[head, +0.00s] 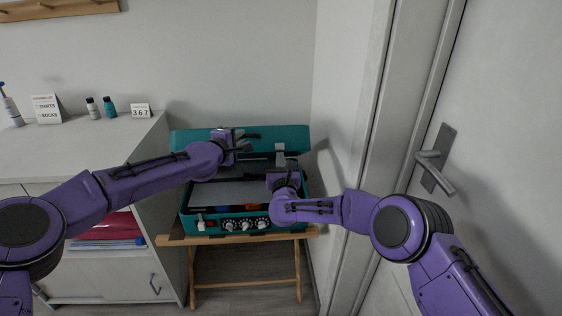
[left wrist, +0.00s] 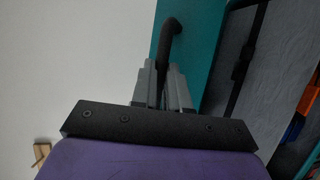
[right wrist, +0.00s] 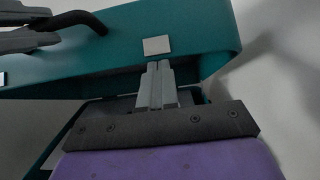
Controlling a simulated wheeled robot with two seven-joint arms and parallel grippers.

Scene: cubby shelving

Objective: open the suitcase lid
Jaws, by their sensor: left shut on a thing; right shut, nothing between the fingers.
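The teal suitcase has its lid (head: 292,132) raised, and its grey interior and some colored contents show. The dark curved handle (left wrist: 172,36) is on the lid's edge. My left gripper (head: 238,138) is shut on the handle; its fingers also show in the left wrist view (left wrist: 162,72). My right gripper (head: 281,156) is shut and empty in front of the raised lid. In the right wrist view, its closed fingertips (right wrist: 156,70) are just below a pale square plate (right wrist: 156,45) on the lid; contact cannot be told. My arms hide parts of the suitcase.
The suitcase sits on a folding wooden stand (head: 246,283). A white cabinet (head: 80,150) with bottles and small signs is at left. A wall is close on the right, then a door with a lever handle (head: 435,172).

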